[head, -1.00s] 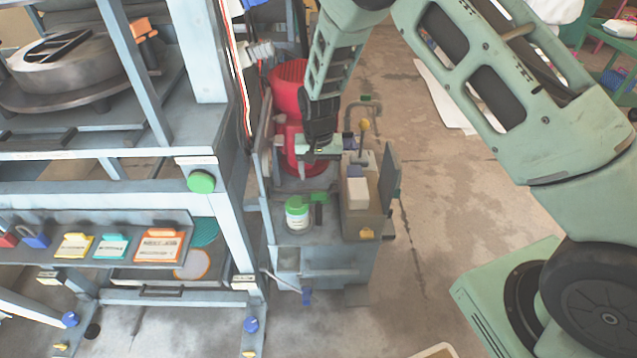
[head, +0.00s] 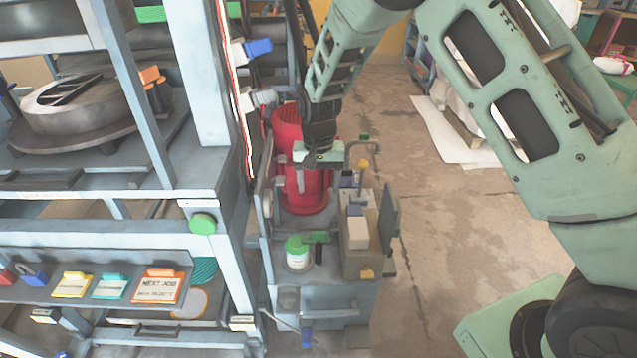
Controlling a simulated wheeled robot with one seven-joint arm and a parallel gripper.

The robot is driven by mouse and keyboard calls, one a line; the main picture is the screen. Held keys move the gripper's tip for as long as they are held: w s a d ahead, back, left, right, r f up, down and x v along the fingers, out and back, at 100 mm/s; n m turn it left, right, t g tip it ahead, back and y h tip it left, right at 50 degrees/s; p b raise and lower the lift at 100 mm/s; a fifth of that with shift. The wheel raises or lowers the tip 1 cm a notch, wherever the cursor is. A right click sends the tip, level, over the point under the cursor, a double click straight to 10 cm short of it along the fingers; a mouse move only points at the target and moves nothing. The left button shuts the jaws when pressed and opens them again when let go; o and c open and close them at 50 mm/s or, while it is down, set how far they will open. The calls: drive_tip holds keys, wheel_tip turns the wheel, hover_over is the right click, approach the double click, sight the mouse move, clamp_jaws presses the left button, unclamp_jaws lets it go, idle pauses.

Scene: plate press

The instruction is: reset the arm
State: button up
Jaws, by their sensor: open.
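My arm comes in from the upper right and bends down at the top middle. My gripper (head: 318,160) is at its lower end, above the small grey machine cart (head: 335,300) and in front of the red cylinder (head: 300,190). The gripper is small in view and its fingers are hard to make out, but it looks open, with nothing seen held in it. A white jar with a green lid (head: 297,252) stands on the cart below and left of the gripper.
A grey-blue press frame (head: 230,270) with a green round button (head: 202,224) fills the left. Its tray holds yellow, teal and orange tags (head: 158,287). A beige box unit (head: 358,232) stands on the cart's right. Bare concrete floor (head: 450,230) lies to the right, with white sheets (head: 455,135) further back.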

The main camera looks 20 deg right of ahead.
idle(0.3)
drive_tip(key=s+a+r+n+y, duration=0.1)
drive_tip(key=s+a+r+n, duration=0.1)
drive_tip(key=s+a+r, duration=0.4)
drive_tip(key=s+a+r+n, duration=0.25)
drive_tip(key=s+r, duration=0.25)
drive_tip(key=s, duration=0.3)
drive_tip(key=s+d+r+n, duration=0.1)
drive_tip(key=s+r+n, duration=0.25)
drive_tip(key=s, duration=0.65)
drive_tip(key=s+d+r+n, duration=0.15)
drive_tip(key=s+n, duration=0.25)
drive_tip(key=s, duration=0.7)
wheel_tip(320, 180, up, 16)
drive_tip(key=p, duration=1.6)
drive_tip(key=shift+w+a+m, duration=0.15)
drive_tip(key=shift+w+m, duration=0.15)
drive_tip(key=shift+w, duration=0.15)
